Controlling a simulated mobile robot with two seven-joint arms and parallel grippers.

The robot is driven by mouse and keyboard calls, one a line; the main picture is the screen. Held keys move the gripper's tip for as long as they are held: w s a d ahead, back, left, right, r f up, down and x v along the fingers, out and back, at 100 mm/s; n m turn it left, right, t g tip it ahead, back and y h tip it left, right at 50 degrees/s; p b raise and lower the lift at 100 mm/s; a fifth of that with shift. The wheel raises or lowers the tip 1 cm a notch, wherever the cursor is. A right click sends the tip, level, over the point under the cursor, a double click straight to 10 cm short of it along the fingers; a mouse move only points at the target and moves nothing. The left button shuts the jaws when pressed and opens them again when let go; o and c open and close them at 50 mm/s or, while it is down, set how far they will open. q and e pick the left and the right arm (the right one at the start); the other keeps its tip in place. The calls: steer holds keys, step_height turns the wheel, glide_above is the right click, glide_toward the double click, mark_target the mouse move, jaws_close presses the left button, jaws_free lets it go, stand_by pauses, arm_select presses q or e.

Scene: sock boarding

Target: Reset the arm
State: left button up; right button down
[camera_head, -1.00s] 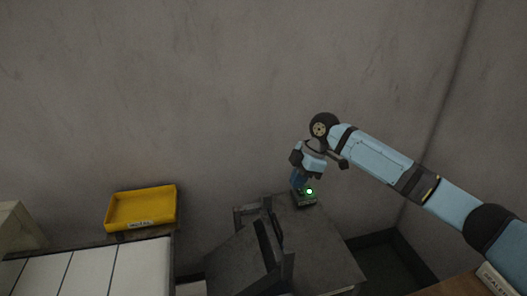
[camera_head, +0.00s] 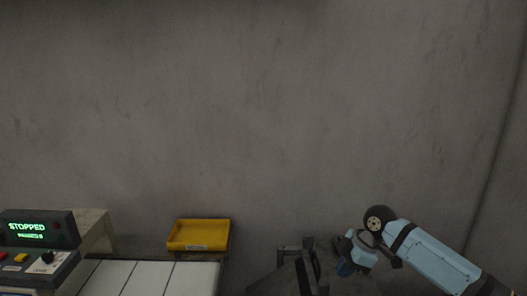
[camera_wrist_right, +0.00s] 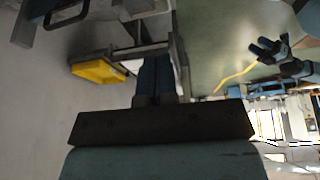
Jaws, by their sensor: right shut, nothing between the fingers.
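My right gripper (camera_head: 345,268) hangs at the end of the light-blue right arm, low at the right of the head view, in front of the dark grey stand. Its blue fingers (camera_wrist_right: 158,75) show close together in the right wrist view, shut with nothing seen between them. The wrist's dark block hides what is below them. My left gripper is not in the head view. Blue and black jointed parts (camera_wrist_right: 283,60) show at the right of the wrist view; I cannot tell exactly what they are.
A yellow tray (camera_head: 198,248) stands by a white slatted surface (camera_head: 140,280). A control box (camera_head: 38,228) at far left reads STOPPED, above a panel with buttons and a knob. A dark grey stand with a frame (camera_head: 297,250) is left of my gripper. The bare wall fills the upper view.

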steer(key=s+a+f+m+t+y+p, duration=0.25)
steer(key=s+a+f+m+t, duration=0.45)
steer(key=s+f, duration=0.55)
arm_select(q)
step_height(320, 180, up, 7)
steer(key=p, duration=0.4)
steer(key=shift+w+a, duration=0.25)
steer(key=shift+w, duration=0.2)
arm_select(e)
steer(key=s+d+f+m+t+h, duration=0.1)
steer(key=s+d+f+m+h, duration=0.1)
steer(key=s, duration=0.7)
steer(key=s+d+f+m+t+h, duration=0.2)
steer(key=s+d+m, duration=0.2)
steer(key=s, duration=0.6)
steer(key=shift+s+m+t, duration=0.3)
steer(key=shift+m, duration=0.5)
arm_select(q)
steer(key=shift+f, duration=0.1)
